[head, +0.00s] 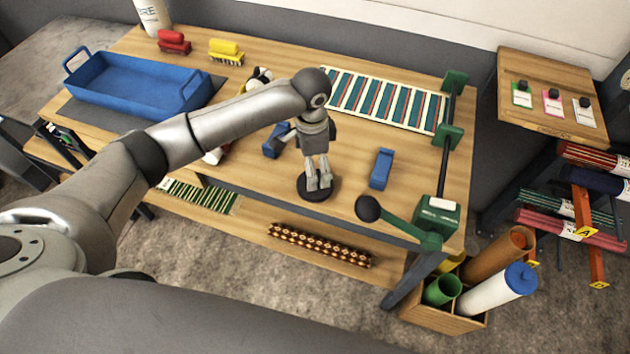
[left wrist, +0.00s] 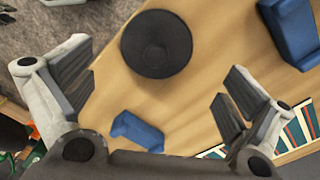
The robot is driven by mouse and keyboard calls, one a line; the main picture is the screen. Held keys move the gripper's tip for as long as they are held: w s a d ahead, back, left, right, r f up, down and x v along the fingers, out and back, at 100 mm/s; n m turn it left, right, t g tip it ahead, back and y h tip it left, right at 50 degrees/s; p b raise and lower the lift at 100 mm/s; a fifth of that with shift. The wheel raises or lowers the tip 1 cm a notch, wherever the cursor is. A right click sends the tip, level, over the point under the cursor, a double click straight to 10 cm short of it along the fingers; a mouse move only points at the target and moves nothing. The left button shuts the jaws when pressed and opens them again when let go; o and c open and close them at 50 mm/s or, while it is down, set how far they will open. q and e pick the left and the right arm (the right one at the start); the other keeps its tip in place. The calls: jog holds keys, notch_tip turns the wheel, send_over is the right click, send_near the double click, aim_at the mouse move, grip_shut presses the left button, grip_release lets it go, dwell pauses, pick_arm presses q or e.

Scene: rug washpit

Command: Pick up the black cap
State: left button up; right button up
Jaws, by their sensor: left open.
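The black cap (head: 317,194) is a round, dark disc lying flat on the wooden table near its front edge. In the left wrist view the cap (left wrist: 156,43) shows whole at the top middle, with a slightly raised centre. My left gripper (head: 319,180) points down over the cap in the head view and partly covers it. In the left wrist view its two fingers (left wrist: 160,85) are spread wide with nothing between the pads. The cap appears beyond the fingertips; I cannot tell the exact height gap. My right gripper is in neither view.
Blue blocks stand right (head: 381,168) and behind (head: 273,141) the cap. A green-clamped roller with a crank (head: 441,205) lines the table's right end. A striped rug (head: 385,98) lies behind, a blue tray (head: 130,85) at left. A tube crate (head: 437,317) stands on the floor.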

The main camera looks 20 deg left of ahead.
pick_arm(q)
jog(key=shift+f, duration=0.95)
notch_tip(320, 180, down, 5)
jog(key=shift+s+d+r+p, duration=0.1)
jog(key=shift+s+p, duration=0.05)
jog(key=shift+p, duration=0.85)
jog(key=shift+f, duration=0.3)
jog(key=shift+c, duration=0.3)
jog(key=c, duration=0.7)
